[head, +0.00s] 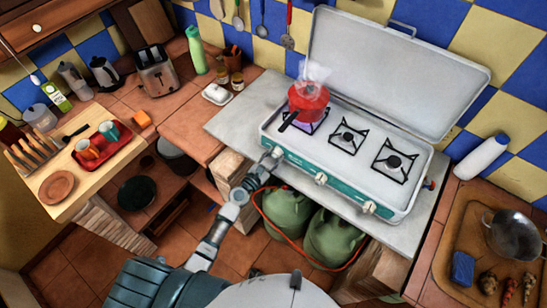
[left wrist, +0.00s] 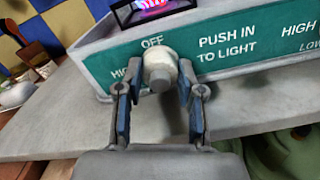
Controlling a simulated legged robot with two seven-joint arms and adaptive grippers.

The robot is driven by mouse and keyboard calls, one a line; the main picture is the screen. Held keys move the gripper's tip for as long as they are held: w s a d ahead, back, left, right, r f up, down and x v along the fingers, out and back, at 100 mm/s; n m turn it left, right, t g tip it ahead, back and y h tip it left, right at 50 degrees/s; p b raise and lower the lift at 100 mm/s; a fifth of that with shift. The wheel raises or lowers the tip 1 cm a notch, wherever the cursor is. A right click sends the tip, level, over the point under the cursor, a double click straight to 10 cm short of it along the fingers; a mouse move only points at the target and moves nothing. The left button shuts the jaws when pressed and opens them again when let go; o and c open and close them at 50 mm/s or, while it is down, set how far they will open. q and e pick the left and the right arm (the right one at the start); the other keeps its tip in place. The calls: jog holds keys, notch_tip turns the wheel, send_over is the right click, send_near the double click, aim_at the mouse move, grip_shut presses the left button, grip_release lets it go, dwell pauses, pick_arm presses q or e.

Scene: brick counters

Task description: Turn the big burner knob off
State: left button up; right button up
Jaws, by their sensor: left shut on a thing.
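The camping stove (head: 412,190) stands on the grey counter with its lid up, its teal front strip carrying three white knobs. My left gripper (head: 273,155) is at the leftmost knob, below the left burner. In the left wrist view, this burner knob (left wrist: 160,66) sits between the two fingers of my left gripper (left wrist: 160,92), which is shut on it. "OFF" is printed just above the knob, "PUSH IN TO LIGHT" to its right. A pink-violet flame (left wrist: 153,5) glows at the burner above. My right gripper is not in view.
A steaming red pot (head: 309,97) stands on the left burner. The middle knob (head: 321,179) and right knob (head: 369,207) are apart from my gripper. Two green gas bottles (head: 288,212) with an orange hose stand under the counter. Bare grey counter (head: 240,122) lies left of the stove.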

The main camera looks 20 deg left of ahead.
pick_arm(q)
jog(key=m, duration=0.3)
jog(key=shift+b, duration=0.3)
jog(key=shift+m, duration=0.8)
jog(key=m, duration=0.4)
jog(key=shift+m+b, duration=0.3)
jog(key=m, duration=0.4)
jog(key=shift+m, duration=0.3)
jog(key=m+p, duration=0.1)
jog(key=m, duration=0.2)
jog(key=shift+m, duration=0.3)
jog(key=m+p, duration=0.1)
jog(key=m, duration=0.2)
jog(key=shift+m, duration=0.3)
jog(key=m+p, duration=0.1)
jog(key=m, duration=0.2)
jog(key=shift+f+m+p, duration=0.15)
jog(key=shift+m+p, duration=0.3)
jog(key=shift+m, duration=0.95)
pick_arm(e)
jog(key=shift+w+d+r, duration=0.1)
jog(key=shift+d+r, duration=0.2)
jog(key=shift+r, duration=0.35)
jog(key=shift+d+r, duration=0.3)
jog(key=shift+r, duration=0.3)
pick_arm(q)
jog(key=shift+f, duration=0.1)
